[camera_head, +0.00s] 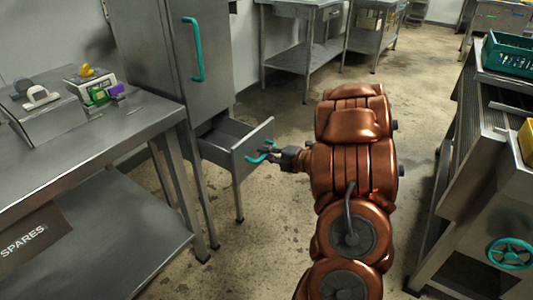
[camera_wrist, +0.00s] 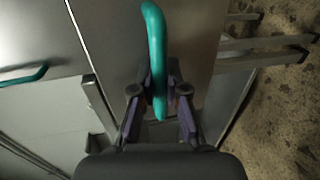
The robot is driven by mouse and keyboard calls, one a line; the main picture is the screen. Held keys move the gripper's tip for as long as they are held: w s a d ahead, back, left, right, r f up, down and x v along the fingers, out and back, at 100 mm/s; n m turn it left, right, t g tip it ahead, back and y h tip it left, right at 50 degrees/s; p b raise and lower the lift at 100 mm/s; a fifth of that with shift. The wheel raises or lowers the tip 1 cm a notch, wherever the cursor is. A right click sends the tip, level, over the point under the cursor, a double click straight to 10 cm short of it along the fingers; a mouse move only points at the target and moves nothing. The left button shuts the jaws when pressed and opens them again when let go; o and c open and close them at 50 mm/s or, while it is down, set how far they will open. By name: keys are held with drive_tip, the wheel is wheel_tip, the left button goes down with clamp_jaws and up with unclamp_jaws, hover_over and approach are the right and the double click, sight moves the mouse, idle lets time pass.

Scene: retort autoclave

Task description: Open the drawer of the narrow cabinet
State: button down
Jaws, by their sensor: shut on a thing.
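The narrow cabinet (camera_head: 158,52) is tall and grey, with a shut upper door that carries a teal vertical handle (camera_head: 198,50). Its drawer (camera_head: 246,146) below the door is pulled partly out, and its interior shows empty where visible. The drawer's teal handle (camera_wrist: 154,50) runs between the fingers in the wrist view. My gripper (camera_head: 275,153) is at the drawer front and shut on this handle; it also shows in the wrist view (camera_wrist: 158,98). Part of the handle is hidden by the fingers.
A steel table (camera_head: 100,140) with devices on top stands left of the cabinet, with a SPARES label (camera_head: 35,240) on its lower shelf. A steel bench (camera_head: 480,150) with a teal crate (camera_head: 508,52) stands at right. Floor (camera_head: 255,220) before the drawer is clear.

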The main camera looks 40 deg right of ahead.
drive_tip(key=c, duration=1.2)
unclamp_jaws()
drive_tip(key=shift+v, duration=6.05)
